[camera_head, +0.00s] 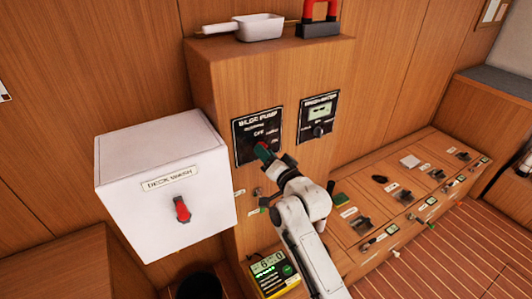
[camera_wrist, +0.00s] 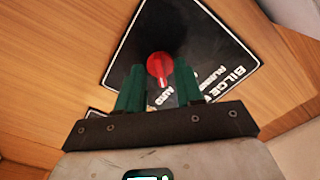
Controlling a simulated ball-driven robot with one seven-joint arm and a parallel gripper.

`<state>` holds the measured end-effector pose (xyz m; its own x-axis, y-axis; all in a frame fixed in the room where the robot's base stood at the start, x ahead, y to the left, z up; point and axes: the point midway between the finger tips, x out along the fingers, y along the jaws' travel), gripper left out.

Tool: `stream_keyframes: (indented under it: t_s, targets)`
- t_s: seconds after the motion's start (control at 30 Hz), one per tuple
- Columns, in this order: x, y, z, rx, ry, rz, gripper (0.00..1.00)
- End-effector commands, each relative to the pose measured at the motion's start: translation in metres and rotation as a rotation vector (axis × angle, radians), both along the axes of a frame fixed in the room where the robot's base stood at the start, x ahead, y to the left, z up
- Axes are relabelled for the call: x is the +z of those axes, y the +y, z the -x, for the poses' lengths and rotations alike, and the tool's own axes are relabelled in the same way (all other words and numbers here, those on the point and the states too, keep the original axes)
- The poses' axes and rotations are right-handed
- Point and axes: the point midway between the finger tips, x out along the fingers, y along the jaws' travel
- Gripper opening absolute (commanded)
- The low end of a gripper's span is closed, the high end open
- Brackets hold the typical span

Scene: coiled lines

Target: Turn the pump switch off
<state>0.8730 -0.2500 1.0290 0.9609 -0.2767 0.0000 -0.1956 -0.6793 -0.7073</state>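The black BILGE PUMP panel (camera_head: 243,147) is on the upright wooden face in the head view. Its round red knob (camera_wrist: 160,65) shows in the wrist view, with a pale mark near its lower edge, roughly toward the AUTO lettering. My gripper (camera_wrist: 158,80) is open, with one green finger on each side of the knob. I cannot tell whether the fingers touch it. In the head view my gripper (camera_head: 265,150) is at the panel's lower right and covers most of the knob.
A white DECK WASH box (camera_head: 130,190) with a red switch (camera_head: 182,209) juts out at left. Another panel with a display (camera_head: 318,117) is right of the pump panel. A yellow meter (camera_head: 274,274) stands below, beside my arm. A low bench with several switches (camera_head: 420,190) extends right.

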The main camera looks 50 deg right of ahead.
Motion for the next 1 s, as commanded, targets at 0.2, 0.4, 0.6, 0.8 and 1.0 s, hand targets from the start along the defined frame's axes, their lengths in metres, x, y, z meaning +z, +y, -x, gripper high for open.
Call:
stream_keyframes:
  t_s: [0.2,0.4,0.6,0.8,1.0]
  targets:
    - [-0.0003,-0.0005,-0.0023,0.000,0.000,0.000,0.36]
    - [-0.0002,-0.0004,-0.0022,0.000,0.000,0.000,0.27]
    - [-0.0002,-0.0004,-0.0022,0.000,0.000,0.000,0.07]
    - [-0.0004,-0.0004,-0.0021,0.001,0.001,0.000,0.00]
    - [-0.0007,-0.0004,-0.0021,0.001,0.002,0.003,0.00]
